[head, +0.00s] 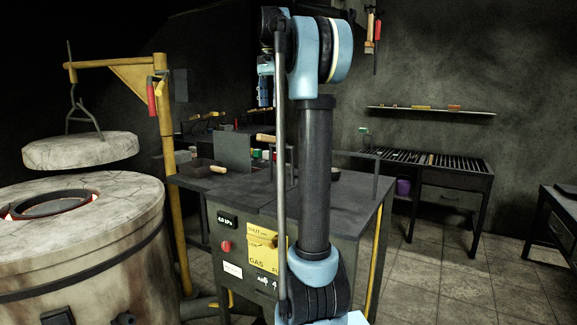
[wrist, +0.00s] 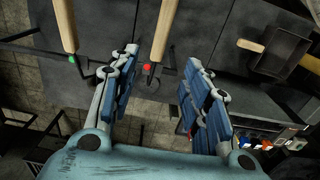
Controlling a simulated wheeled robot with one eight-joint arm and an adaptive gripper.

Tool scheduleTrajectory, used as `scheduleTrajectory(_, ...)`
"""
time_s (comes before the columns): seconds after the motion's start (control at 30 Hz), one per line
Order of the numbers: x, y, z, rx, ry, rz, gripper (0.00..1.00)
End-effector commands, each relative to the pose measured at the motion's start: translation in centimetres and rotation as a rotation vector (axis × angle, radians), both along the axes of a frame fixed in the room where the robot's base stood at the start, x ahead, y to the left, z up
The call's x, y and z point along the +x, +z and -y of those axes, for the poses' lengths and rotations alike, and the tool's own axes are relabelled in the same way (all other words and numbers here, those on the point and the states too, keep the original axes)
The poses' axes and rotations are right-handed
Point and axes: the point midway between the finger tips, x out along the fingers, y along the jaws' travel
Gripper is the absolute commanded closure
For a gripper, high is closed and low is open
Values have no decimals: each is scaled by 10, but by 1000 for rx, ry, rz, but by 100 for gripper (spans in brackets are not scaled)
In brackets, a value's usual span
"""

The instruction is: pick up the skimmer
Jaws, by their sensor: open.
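Two long wooden handles show in the wrist view, one with a green tip mark (wrist: 65,25) at the upper left and one with a red tip mark (wrist: 165,28) at the upper middle. Either may belong to the skimmer; its working head cannot be made out, so I cannot tell which. My gripper (wrist: 161,60) is open and empty, its two blue-padded fingers spread. The red-marked handle's lower end appears between the fingertips, apart from the pads; the height gap is unclear. In the head view my arm hides much of this spot above the bench.
A dark pan (wrist: 278,50) with a short wooden handle lies to the right. The steel bench (head: 345,205) has an upright plate (head: 232,152). A round furnace (head: 80,240) with a glowing opening and a raised lid (head: 80,150) stands left. Floor is open at right.

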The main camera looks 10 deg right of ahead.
Motion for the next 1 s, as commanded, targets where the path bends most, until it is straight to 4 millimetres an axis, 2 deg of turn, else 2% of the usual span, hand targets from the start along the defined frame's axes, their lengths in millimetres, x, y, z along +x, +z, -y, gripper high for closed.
scheduleTrajectory(0.4,-1,-69,1,0,-1,0,57)
scheduleTrajectory(0.5,-1,-80,1,0,-1,0,57)
scheduleTrajectory(0.77,-1,-95,0,0,-1,0,57)
scheduleTrajectory(1.0,-1,-127,-2,0,-1,0,57)
